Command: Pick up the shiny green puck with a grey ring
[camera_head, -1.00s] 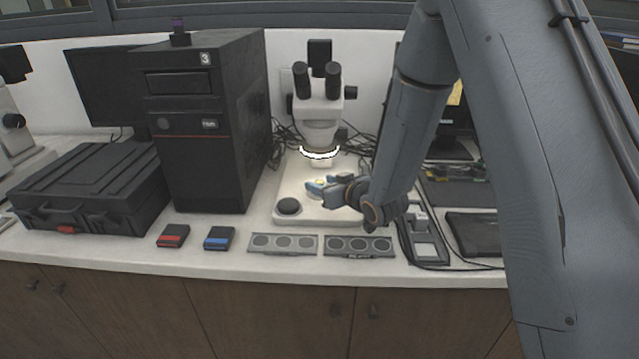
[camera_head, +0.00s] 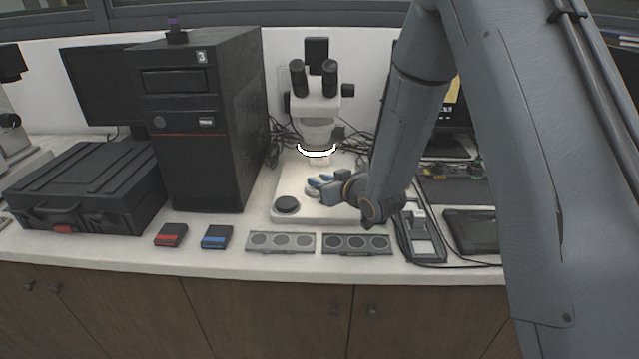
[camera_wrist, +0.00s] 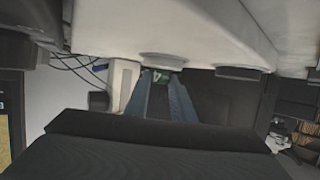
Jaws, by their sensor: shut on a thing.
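My gripper (camera_head: 319,184) is over the pale base of the microscope (camera_head: 318,110), below its lit ring, pointing left. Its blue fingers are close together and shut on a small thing. In the wrist view the two fingers of my gripper (camera_wrist: 162,78) come together on a small dark-greenish piece, which I take to be the green puck (camera_wrist: 158,75). Only a sliver of it with a light mark shows. Its grey ring cannot be made out, and in the head view the puck is hidden by the fingers.
A black round plate (camera_head: 287,205) is at the base's front left. Two grey trays with round recesses, the left tray (camera_head: 281,252) and the right tray (camera_head: 357,255), lie in front. A black computer tower (camera_head: 205,150) stands left. The microscope head overhangs my gripper.

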